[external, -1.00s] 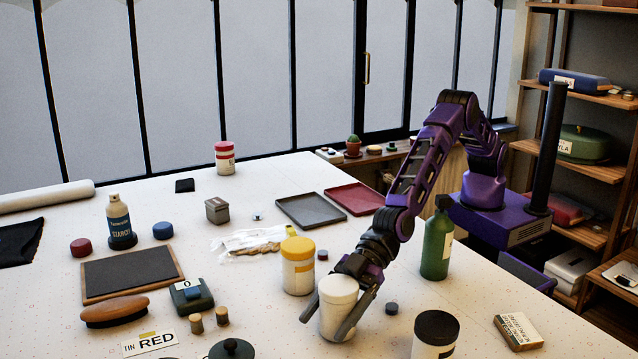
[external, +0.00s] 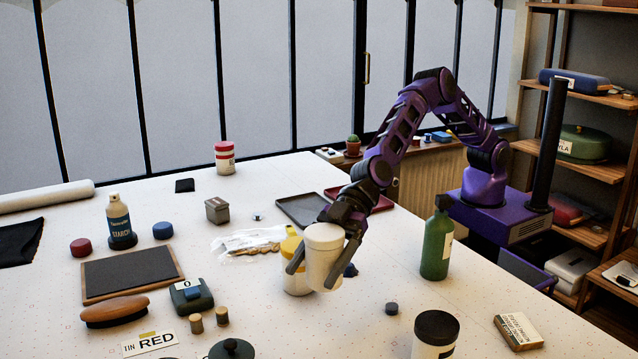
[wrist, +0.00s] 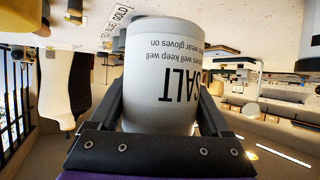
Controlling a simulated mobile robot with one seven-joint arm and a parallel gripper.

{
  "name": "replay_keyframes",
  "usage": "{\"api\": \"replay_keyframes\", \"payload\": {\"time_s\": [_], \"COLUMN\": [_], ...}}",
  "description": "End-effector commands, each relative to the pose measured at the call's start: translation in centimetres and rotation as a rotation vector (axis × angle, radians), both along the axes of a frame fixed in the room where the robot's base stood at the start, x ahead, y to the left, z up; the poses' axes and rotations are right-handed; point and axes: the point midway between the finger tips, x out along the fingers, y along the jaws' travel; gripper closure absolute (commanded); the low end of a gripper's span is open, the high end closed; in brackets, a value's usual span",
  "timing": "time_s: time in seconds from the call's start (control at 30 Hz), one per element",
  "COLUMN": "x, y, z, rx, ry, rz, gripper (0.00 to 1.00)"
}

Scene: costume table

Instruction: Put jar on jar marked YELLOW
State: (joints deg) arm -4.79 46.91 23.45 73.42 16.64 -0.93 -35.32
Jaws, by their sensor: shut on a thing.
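A white jar with a cream lid (external: 323,262) is held between the fingers of my gripper (external: 310,278). It looks upright and raised above the table. In the wrist view the white jar (wrist: 163,70) fills the middle, with printed text including "SALT" upside down. The jar with the yellow lid (external: 291,247) stands on the table, close behind and to the left of the held jar, which partly covers it. I cannot tell whether the two touch. No YELLOW marking is readable on it.
A green bottle (external: 437,245) stands to the right, and a black-lidded jar (external: 435,336) at the front right. A small dark disc (external: 391,308) lies nearby. A clear bag (external: 249,241) and dark tray (external: 304,210) lie behind. The front middle of the table is mostly clear.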

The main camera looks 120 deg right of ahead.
Motion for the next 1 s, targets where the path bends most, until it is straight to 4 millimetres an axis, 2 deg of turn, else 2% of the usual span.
{"api": "replay_keyframes", "payload": {"time_s": [0.03,0.17,0.4,0.6,0.67,0.73,1.0], "x": [0.3,0.3,-0.3,-1.0,-1.1,-1.2,-1.2], "y": [-1.2,-3.1,-8.1,-10.6,-10.9,-11.1,-11.1], "z": [0.4,1.7,8.0,11.3,11.5,10.9,6.4], "rx": [0.007,0.007,0.004,0.001,0.001,0.002,0.001], "ry": [0.000,-0.002,-0.008,-0.005,-0.003,0.000,0.001], "rz": [0.010,0.083,0.265,0.341,0.351,0.358,0.360], "gripper": [0.95,0.95,0.95,0.95,0.95,0.95,0.95]}}
